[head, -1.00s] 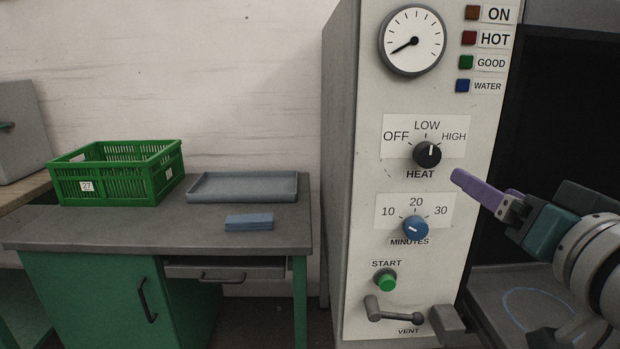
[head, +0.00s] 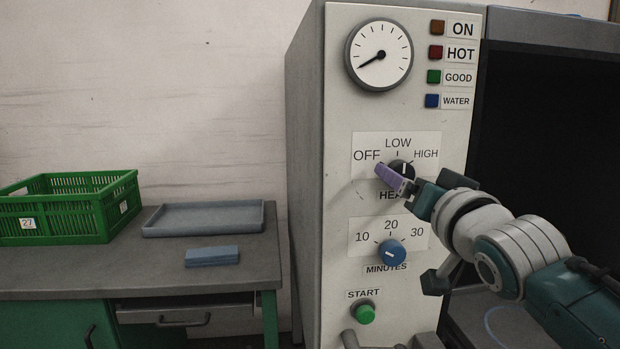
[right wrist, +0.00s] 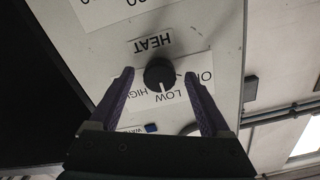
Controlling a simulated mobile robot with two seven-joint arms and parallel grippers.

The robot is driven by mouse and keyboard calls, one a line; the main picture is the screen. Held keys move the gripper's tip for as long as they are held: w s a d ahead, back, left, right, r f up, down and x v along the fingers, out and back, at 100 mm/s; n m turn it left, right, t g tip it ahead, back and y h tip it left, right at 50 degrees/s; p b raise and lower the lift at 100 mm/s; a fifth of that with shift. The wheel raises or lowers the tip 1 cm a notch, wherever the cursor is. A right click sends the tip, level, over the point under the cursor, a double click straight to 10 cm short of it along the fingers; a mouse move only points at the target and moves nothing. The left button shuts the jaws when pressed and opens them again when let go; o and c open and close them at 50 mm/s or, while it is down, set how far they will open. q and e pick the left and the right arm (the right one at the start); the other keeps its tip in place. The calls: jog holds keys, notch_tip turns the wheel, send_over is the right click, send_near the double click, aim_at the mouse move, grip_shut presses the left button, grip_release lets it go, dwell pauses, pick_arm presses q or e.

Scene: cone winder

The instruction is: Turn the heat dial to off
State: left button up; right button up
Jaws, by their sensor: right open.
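The heat dial (head: 403,166) is a black round knob on the light panel, under the OFF, LOW and HIGH marks. Its white pointer points up at LOW; it also shows in the right wrist view (right wrist: 159,73), where the picture is upside down. My right gripper (head: 391,174) is in front of the dial, its purple finger covering part of it in the head view. In the right wrist view the gripper (right wrist: 159,76) is open, with one finger on each side of the dial and a gap on both sides. My left gripper is out of view.
Below the heat dial are the blue minutes dial (head: 391,253) and the green start button (head: 365,314). A gauge (head: 379,54) and several coloured lamps are above. At left, a desk holds a green crate (head: 60,222), a grey tray (head: 205,231) and a blue block (head: 212,257).

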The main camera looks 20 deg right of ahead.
grip_shut()
dwell(0.8)
